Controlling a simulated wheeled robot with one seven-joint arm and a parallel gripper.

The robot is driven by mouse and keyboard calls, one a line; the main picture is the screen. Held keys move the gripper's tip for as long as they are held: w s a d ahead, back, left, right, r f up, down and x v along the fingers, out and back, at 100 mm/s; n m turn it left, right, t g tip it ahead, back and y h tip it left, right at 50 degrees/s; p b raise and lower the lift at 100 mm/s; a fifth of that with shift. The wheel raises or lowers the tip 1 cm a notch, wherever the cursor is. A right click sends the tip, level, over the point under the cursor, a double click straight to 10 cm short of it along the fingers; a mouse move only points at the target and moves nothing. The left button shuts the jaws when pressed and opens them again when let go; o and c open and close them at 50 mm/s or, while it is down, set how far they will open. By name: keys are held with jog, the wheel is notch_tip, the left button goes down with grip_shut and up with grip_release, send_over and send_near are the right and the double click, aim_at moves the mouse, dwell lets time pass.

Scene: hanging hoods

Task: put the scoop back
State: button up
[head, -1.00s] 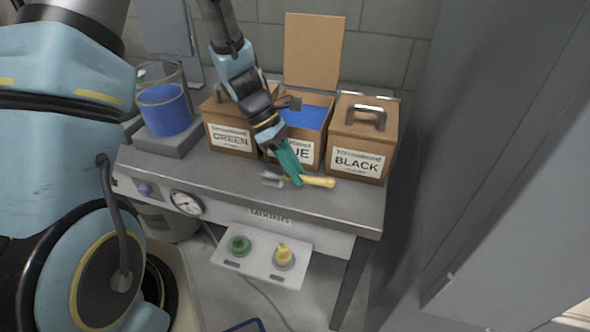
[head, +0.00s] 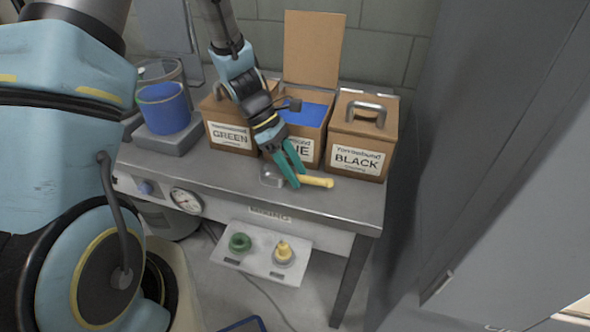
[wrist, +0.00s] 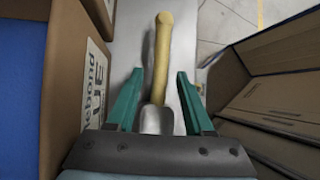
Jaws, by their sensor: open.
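The scoop (head: 317,181) lies on the bench top in front of the blue box, its yellow handle pointing right and its grey metal head at the left. My gripper (head: 289,174) is open above the scoop. In the wrist view, the scoop (wrist: 162,55) lies between the two green fingers of my gripper (wrist: 155,95), with its metal head nearest the palm; neither finger visibly touches it. The box labelled BLUE (head: 303,150) stands open with its lid upright and blue powder (head: 306,112) inside.
A closed GREEN box (head: 231,137) stands left and a closed BLACK box (head: 357,161) right. A blue container (head: 164,108) sits on a grey scale (head: 167,141) farther left. A tall grey cabinet (head: 470,150) stands right of the bench (head: 345,205). The bench front is mostly clear.

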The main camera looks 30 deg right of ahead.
jog(key=b+v, duration=0.2)
jog(key=v, duration=1)
jog(key=a+r+m+t+y, duration=0.1)
jog(key=a+m+t, duration=0.2)
jog(key=a, duration=1)
jog(key=a+r+m+t+y, duration=0.1)
jog(key=a+m+t, duration=0.3)
jog(key=a+m, duration=0.4)
jog(key=a+y, duration=0.1)
jog(key=a, duration=0.4)
jog(key=shift+r+y, duration=0.15)
jog(key=shift+y, duration=0.15)
jog(key=shift+a, duration=0.1)
